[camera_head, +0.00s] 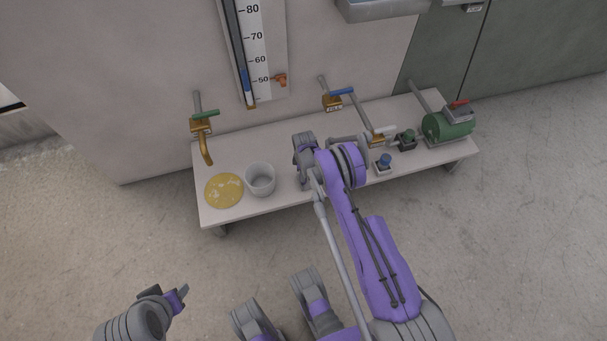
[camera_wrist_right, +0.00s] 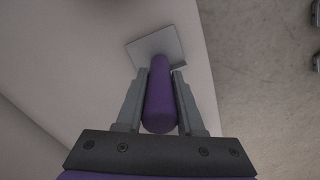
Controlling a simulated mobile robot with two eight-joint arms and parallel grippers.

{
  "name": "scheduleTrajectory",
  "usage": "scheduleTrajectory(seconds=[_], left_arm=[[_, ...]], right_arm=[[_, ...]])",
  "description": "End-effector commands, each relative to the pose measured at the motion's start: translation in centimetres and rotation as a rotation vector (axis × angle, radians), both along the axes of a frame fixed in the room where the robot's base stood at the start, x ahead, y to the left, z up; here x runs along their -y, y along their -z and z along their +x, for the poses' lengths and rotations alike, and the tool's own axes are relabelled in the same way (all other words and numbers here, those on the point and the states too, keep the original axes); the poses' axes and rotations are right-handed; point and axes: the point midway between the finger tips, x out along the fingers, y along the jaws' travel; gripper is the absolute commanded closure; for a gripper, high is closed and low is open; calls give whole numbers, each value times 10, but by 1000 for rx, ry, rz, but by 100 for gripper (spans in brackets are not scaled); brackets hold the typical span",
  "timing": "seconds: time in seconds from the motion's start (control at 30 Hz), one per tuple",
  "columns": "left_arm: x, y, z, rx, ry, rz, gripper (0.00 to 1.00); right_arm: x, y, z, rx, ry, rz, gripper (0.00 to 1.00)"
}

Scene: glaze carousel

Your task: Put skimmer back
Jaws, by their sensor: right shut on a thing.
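In the right wrist view, my right gripper (camera_wrist_right: 158,82) is shut on the purple handle of a tool, which I take to be the skimmer (camera_wrist_right: 159,100). A flat grey plate (camera_wrist_right: 158,46) shows at its far end, over or on a pale surface near an edge; contact is unclear. In the head view my right arm reaches over the bench (camera_head: 235,210); its fingers and the skimmer cannot be made out there. My left gripper (camera_head: 180,292) is low at the left, away from the bench; its finger gap is unclear.
On the bench stand a yellow disc (camera_head: 224,190), a clear bucket (camera_head: 260,180), a small blue-topped item (camera_head: 384,162) and a green motor-like unit (camera_head: 448,125). Floor in front is clear.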

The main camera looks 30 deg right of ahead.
Motion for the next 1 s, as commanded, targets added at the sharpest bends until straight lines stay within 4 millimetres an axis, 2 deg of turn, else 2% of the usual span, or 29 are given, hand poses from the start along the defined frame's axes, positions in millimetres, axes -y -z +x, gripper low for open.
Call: scheduleTrajectory(seconds=[0.4, 0.43, 0.6, 0.87, 1.0], left_arm=[[0, 6, 1, -2, 0, 0, 50], [0, 6, 1, -2, 0, 0, 50], [0, 5, 0, -2, 0, 0, 50], [0, 5, 0, -1, 0, 0, 50], [0, -2, 0, 1, 0, 0, 50]], right_arm=[[0, 7, 0, 0, 0, 0, 100], [0, 8, 0, 0, 0, 0, 61], [0, 6, 0, 0, 0, 0, 33], [0, 6, 0, 0, 0, 0, 33], [0, -2, 0, 1, 0, -1, 33]])
